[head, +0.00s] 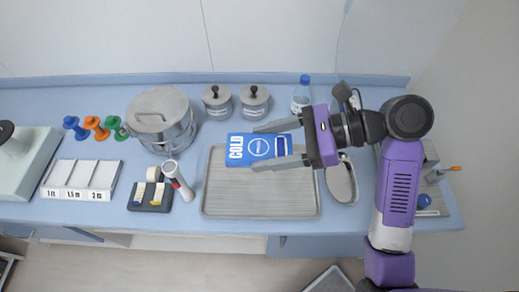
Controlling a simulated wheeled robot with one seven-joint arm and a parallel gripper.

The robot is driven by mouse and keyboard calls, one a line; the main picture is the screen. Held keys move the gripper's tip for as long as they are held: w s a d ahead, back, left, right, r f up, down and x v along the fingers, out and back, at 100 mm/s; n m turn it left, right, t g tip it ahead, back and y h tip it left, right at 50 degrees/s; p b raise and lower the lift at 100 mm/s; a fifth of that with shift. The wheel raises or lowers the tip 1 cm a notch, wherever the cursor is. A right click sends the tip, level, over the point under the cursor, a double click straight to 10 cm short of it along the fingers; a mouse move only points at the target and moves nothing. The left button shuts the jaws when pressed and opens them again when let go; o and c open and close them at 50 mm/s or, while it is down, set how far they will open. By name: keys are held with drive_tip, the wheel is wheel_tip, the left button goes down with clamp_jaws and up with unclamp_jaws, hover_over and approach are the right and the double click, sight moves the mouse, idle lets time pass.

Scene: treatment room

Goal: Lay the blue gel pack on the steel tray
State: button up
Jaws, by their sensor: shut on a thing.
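The blue gel pack (238,149), marked "COLD", is between the two fingers of my gripper (262,145), which reaches in from the right. My gripper is shut on the pack. The steel tray (260,203) lies on the blue counter. In the head view the pack covers the back part of the tray and reaches past its back edge. I cannot tell how high the pack is above the tray. The front half of the tray is bare. The fingers hide parts of the pack's long edges.
A steel drum (161,117) and two lidded jars (217,101) stand behind. A bottle (301,95) is at the back right. An oval steel dish (342,182) is to the right.

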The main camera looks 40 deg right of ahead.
drive_tip(key=shift+w+f+b, duration=0.1)
drive_tip(key=shift+f+b, duration=0.25)
drive_tip(key=shift+b, duration=0.05)
drive_tip(key=b, duration=0.8)
hover_over(256, 180)
drive_tip(key=s, duration=0.1)
wheel_tip(256, 180, down, 4)
drive_tip(key=w, duration=0.1)
wheel_tip(256, 180, down, 20)
drive_tip(key=b, duration=0.3)
drive_tip(key=shift+f, duration=0.1)
drive_tip(key=o, duration=1.7)
drive_tip(key=shift+f, duration=0.1)
